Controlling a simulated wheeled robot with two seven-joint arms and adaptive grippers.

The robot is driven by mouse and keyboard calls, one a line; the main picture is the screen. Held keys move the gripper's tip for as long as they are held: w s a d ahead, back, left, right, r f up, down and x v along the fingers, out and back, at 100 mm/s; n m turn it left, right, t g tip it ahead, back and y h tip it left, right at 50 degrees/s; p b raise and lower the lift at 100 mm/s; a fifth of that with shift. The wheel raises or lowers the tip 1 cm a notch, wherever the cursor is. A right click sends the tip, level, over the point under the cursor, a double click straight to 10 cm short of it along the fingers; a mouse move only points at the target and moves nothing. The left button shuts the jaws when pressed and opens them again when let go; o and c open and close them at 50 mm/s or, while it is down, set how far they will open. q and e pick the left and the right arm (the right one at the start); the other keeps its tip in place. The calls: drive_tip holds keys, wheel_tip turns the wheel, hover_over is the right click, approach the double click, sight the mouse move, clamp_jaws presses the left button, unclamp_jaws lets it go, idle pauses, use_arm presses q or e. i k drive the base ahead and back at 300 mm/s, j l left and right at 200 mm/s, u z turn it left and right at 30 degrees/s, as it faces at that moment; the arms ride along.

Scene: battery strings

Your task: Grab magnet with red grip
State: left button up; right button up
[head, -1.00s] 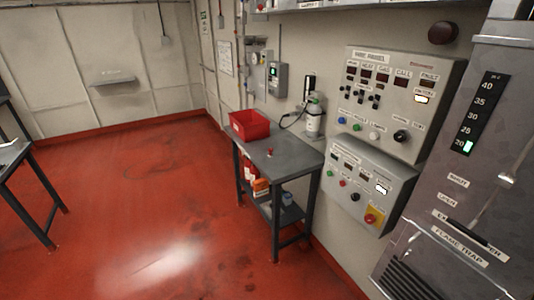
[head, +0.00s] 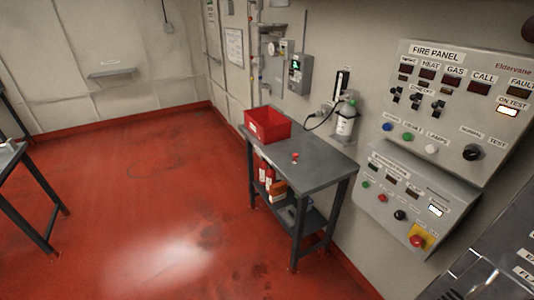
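A small object with a red top (head: 295,157) stands on the grey table (head: 318,177), near the middle of its top. It looks like the magnet with the red grip, but it is too small to make out its shape well. Neither of my grippers shows in the head view.
A red bin (head: 268,126) stands at the table's far end. A grey bottle (head: 345,120) is by the wall behind the table. Red cylinders (head: 266,174) are on the lower shelf. Fire panels (head: 452,110) hang at right. The red floor (head: 150,200) left of the table is open.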

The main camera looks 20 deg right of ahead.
sight(295, 156)
drive_tip(key=i+j+u, duration=0.15)
drive_tip(key=i+u, duration=0.4)
drive_tip(key=i, duration=0.25)
drive_tip(key=i+z, duration=0.1)
drive_tip(key=i, duration=0.3)
drive_tip(key=i+j, duration=0.15)
drive_tip(key=i, duration=0.25)
drive_tip(key=i+z, duration=0.3)
drive_tip(key=z, duration=0.15)
drive_tip(key=i+j+z, duration=0.25)
drive_tip(key=z, duration=0.25)
drive_tip(key=i+j+z, duration=0.25)
drive_tip(key=z, duration=0.2)
drive_tip(key=i+j+z, duration=0.15)
drive_tip(key=j+z, duration=0.3)
drive_tip(key=i+j+z, duration=0.1)
drive_tip(key=j+z, duration=0.15)
drive_tip(key=i+j+z, duration=0.1)
drive_tip(key=j+z, duration=0.15)
drive_tip(key=j, duration=0.2)
drive_tip(key=j+z, duration=0.2)
drive_tip(key=j, duration=0.15)
drive_tip(key=i, duration=0.05)
